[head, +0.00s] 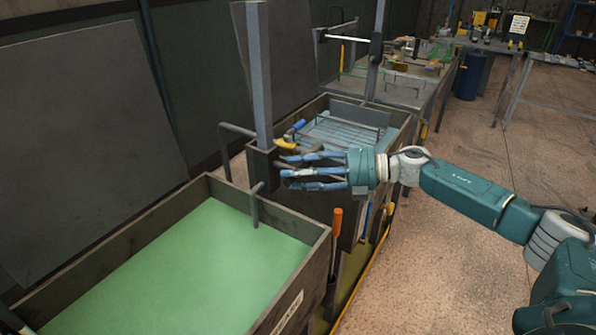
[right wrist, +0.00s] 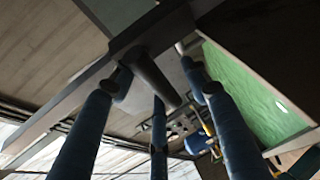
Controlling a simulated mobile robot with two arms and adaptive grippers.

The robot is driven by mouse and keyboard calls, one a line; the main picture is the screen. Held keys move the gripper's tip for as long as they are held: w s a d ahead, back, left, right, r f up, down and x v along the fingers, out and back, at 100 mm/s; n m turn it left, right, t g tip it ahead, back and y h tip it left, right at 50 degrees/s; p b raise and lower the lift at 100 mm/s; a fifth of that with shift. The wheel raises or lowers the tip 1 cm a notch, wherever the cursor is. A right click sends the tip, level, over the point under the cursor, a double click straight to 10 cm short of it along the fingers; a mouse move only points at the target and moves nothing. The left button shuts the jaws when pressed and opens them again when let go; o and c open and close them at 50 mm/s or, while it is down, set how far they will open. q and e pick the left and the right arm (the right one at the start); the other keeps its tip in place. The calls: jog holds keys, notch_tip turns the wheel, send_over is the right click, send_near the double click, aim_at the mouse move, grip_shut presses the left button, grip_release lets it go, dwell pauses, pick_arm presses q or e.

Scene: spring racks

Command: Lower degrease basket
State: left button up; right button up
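My right gripper (head: 284,172) reaches in from the right at the grey upright post (head: 258,80) between two tanks. Its blue fingers are extended and spread apart. In the right wrist view, the fingers (right wrist: 160,85) stand around a dark round bar (right wrist: 152,75); I cannot tell whether they touch it. A yellow-tipped lever (head: 286,143) is just above the fingers in the head view. The near tank (head: 322,248) holds green liquid (head: 190,265); no basket shows clearly in it. A wire rack (head: 345,123) shows in the farther tank (head: 398,140). My left gripper is not seen.
A bent grey pipe (head: 228,130) stands beside the post. An orange-handled tool (head: 337,222) hangs at the near tank's corner. Beyond the tanks is a bench (head: 410,88) with several items. The floor (head: 450,260) at right is clear.

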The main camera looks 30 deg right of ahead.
jog(key=shift+s+d+f, duration=0.1)
jog(key=shift+f, duration=0.05)
jog(key=v, duration=1.2)
